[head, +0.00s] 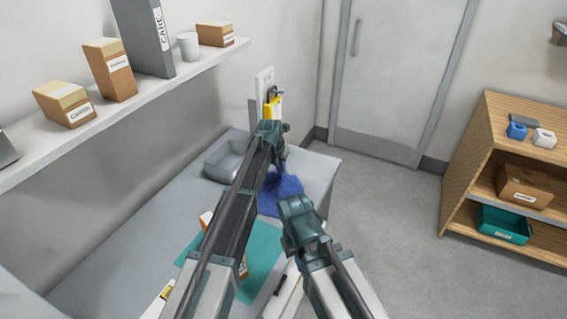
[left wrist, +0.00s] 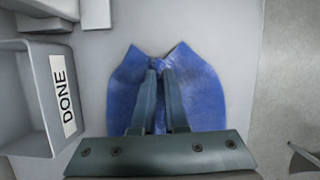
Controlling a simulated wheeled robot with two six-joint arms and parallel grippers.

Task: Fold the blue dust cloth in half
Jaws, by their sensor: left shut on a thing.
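The blue dust cloth (head: 283,196) lies on the grey table, partly hidden behind my arms in the head view. In the left wrist view the cloth (left wrist: 205,95) spreads to both sides of my fingers, and its far edge is drawn into a pinch between two raised corners. My left gripper (head: 281,168) points down at the cloth's far part. In the left wrist view my left gripper (left wrist: 160,67) is shut on that edge. My right gripper (head: 297,238) is over the cloth's near side; its fingers are not clear.
A grey tray (head: 215,165) marked DONE (left wrist: 63,95) stands left of the cloth. A teal mat (head: 262,262) lies nearer me. The table edge (head: 328,190) is just right of the cloth, with open floor beyond. A wooden shelf unit (head: 485,130) stands at right.

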